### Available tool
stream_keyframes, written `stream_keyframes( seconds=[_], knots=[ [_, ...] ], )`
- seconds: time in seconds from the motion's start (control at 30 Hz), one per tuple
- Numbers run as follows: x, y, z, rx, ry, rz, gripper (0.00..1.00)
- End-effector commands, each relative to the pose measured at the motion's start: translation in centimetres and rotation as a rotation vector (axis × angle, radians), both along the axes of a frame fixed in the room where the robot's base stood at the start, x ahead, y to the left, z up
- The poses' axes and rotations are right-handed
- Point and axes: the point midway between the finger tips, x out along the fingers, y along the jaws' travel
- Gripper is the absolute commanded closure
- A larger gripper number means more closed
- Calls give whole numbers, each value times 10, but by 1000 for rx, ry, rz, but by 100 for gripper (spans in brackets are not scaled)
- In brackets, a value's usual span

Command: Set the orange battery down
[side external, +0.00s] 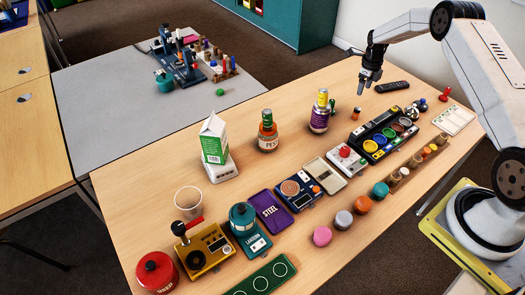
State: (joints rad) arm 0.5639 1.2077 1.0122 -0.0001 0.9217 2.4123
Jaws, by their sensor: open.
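A small orange and dark cylinder, which looks like the orange battery (356,114), stands on the wooden table, right of the purple-labelled bottle. My gripper (365,89) points down above the far part of the table, a little above and right of the battery in the picture. Its jaws are open, with nothing seen between them. The battery is apart from the fingers. Its fine detail is too small to tell.
A purple-labelled bottle (319,115) and a small green item (333,109) stand left of the battery. A black tray with coloured cups (365,152) lies in front. A black remote (392,87) lies right of my gripper.

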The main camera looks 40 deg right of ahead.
Motion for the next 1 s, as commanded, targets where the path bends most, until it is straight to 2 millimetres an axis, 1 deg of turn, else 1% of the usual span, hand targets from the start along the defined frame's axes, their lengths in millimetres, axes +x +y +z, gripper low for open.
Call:
stream_keyframes(
  seconds=[0.17, 0.27, 0.37, 0.57, 0.77, 0.87, 1.0],
  knots=[
    [3, 12, 10, -5, -8, 90, 28],
    [4, 26, 20, -10, -14, 199, 28],
    [5, 45, 34, -18, -23, 351, 28],
    [-1, 93, 65, -43, -43, 722, 28],
    [-18, 142, 93, -74, -59, 1105, 28],
    [-30, 166, 105, -92, -64, 1296, 28],
    [-52, 198, 120, -120, -70, 1564, 28]
  ],
)
